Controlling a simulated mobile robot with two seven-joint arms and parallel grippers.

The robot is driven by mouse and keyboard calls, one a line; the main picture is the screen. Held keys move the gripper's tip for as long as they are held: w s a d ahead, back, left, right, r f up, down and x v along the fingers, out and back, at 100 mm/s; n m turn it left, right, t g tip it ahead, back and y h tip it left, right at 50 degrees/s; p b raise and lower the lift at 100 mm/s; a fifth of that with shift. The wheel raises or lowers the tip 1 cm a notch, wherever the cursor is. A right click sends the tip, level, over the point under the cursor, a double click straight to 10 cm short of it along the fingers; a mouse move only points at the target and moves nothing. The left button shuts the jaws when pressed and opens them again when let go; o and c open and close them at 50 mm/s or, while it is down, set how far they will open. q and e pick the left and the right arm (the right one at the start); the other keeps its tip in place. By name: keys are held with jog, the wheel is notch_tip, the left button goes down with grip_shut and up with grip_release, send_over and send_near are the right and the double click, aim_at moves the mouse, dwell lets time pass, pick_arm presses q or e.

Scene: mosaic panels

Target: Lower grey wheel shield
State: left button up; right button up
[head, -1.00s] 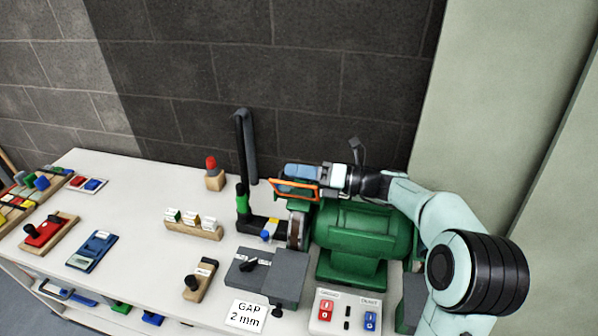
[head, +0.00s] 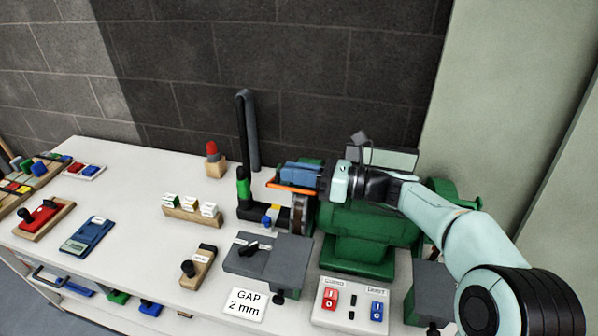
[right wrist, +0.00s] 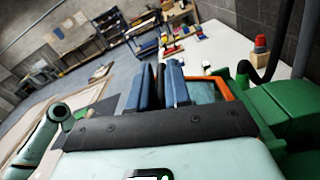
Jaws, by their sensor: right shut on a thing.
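The green bench grinder (head: 358,240) stands on the white bench, with its left wheel (head: 299,214) facing the tool rest. An orange-framed clear shield (head: 288,187) sits above this wheel and looks nearly edge-on in the head view. The frame also shows in the right wrist view (right wrist: 222,88), just right of the fingers. My right gripper (head: 302,174) has blue fingers and is shut at the shield, partly hiding it. In the right wrist view the fingers (right wrist: 160,85) stand close together; their exact contact is hidden.
A black and green post with a grey hose (head: 248,135) stands left of the wheel. A grey block (head: 268,260), a GAP 2 mm card (head: 245,302) and a switch box (head: 350,305) lie in front. A second, greyish shield (head: 395,157) is behind my right wrist.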

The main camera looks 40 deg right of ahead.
aim_at(295, 188)
jog(key=f+n+b, duration=0.1)
jog(key=a+f+n+b, duration=0.1)
jog(key=b, duration=0.1)
jog(key=s+f+n+b, duration=0.1)
jog(key=shift+a+f+n+b, duration=0.15)
jog(key=shift+n+b, duration=0.25)
pick_arm(q)
jog(key=w+a+f+t+b, duration=0.1)
jog(key=w+f+b, duration=0.1)
jog(key=f+b, duration=0.2)
jog(key=w+a+f+t+b, duration=0.1)
jog(key=w+f+b, duration=0.2)
jog(key=f, duration=0.6)
jog(key=shift+w+f+n+y+b, duration=0.3)
jog(key=shift+y+b, duration=0.1)
jog(key=shift+b, duration=0.3)
pick_arm(e)
jog(key=shift+s+a+f+n, duration=0.1)
jog(key=shift+f+n, duration=0.6)
jog(key=shift+n, duration=0.35)
jog(key=shift+s+a+f+n, duration=0.1)
jog(key=shift+s+f+n, duration=0.05)
jog(key=shift+f+n, duration=0.75)
jog(key=shift+s+a+f+n, duration=0.1)
jog(key=shift+f+n, duration=0.45)
jog(key=shift+n, duration=0.6)
jog(key=o, duration=0.6)
